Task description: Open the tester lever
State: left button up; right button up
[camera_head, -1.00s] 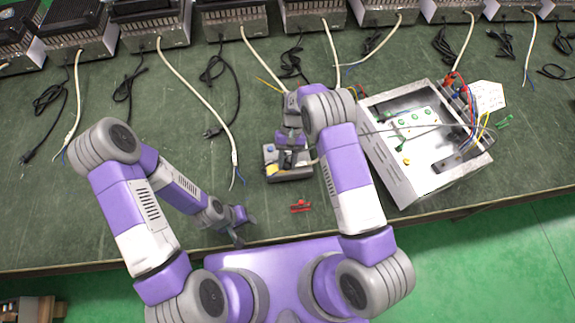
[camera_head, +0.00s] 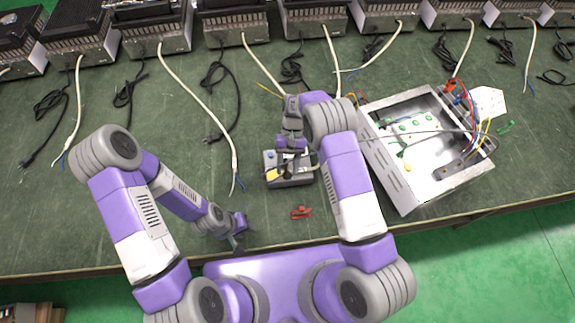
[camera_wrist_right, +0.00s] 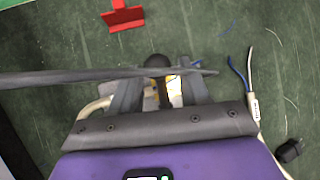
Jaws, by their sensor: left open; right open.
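The tester is a small grey box (camera_head: 290,181) with a yellow patch, lying on the bench in the middle of the head view. My right gripper (camera_wrist_right: 163,88) is over it with the fingers open. A dark round knob (camera_wrist_right: 157,61), seemingly the lever's end, shows between the fingertips in the right wrist view. I cannot tell whether the fingers touch it. The rest of the lever and most of the tester are hidden by my gripper. My left gripper (camera_head: 238,236) is open and empty, low near the bench's front edge, left of the tester.
A red clip-like piece (camera_head: 301,213) lies in front of the tester; it also shows in the wrist view (camera_wrist_right: 125,15). An open metal case (camera_head: 406,186) with wires stands to the right. Several heater units with cables line the back.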

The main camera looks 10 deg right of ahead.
jog(key=v, duration=0.7)
jog(key=shift+w+r, duration=0.15)
jog(key=shift+r, duration=0.05)
dwell(0.3)
